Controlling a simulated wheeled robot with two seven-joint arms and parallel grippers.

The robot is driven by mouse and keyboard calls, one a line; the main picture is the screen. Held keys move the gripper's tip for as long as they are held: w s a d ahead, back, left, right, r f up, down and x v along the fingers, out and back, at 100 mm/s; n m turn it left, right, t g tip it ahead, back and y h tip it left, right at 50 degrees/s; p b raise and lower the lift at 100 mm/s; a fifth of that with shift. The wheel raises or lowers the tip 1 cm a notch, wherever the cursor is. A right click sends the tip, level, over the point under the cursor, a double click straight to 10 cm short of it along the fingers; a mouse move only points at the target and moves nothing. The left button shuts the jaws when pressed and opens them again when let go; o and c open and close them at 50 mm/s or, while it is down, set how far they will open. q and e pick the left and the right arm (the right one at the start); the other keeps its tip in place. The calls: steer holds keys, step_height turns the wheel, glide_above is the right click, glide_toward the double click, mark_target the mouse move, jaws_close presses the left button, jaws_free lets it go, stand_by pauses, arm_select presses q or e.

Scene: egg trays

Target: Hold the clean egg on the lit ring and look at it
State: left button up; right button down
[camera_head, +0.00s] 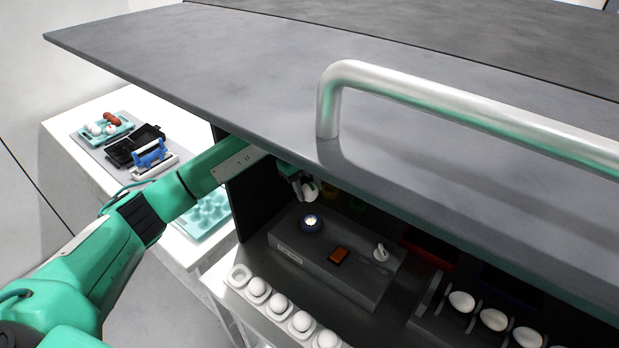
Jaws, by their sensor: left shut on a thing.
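My left arm reaches in from the left under the raised grey lid. My left gripper (300,187) is shut on a white egg (310,192), which it holds in the air behind and above the lit ring (311,223). The ring glows white inside a dark blue rim on top of a grey box (320,263). Egg and ring look apart. The gripper's fingers are small and dark here, so their detail is hard to see. My right gripper is not in view.
The lid's steel handle (450,107) hangs over the right side. A white egg holder (240,278) with several eggs stands in front of the box. A dark rack (428,318) with white eggs is at right. A white table (70,150) with trays stands at left.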

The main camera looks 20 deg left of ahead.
arm_select(q)
steer(key=n, duration=0.1)
steer(key=w+n, duration=0.1)
steer(key=n, duration=0.1)
steer(key=shift+t, duration=0.3)
steer(key=b+x, duration=0.1)
steer(key=x, duration=0.1)
steer(key=a+b+x, duration=0.1)
steer(key=b+x, duration=0.1)
steer(key=x, duration=0.1)
steer(key=b+x, duration=0.1)
steer(key=x, duration=0.1)
steer(key=shift+s+a+f+b, duration=0.25)
steer(key=shift+f+b, duration=0.1)
steer(key=shift+f, duration=0.8)
steer(key=shift+r, duration=0.15)
stand_by(0.6)
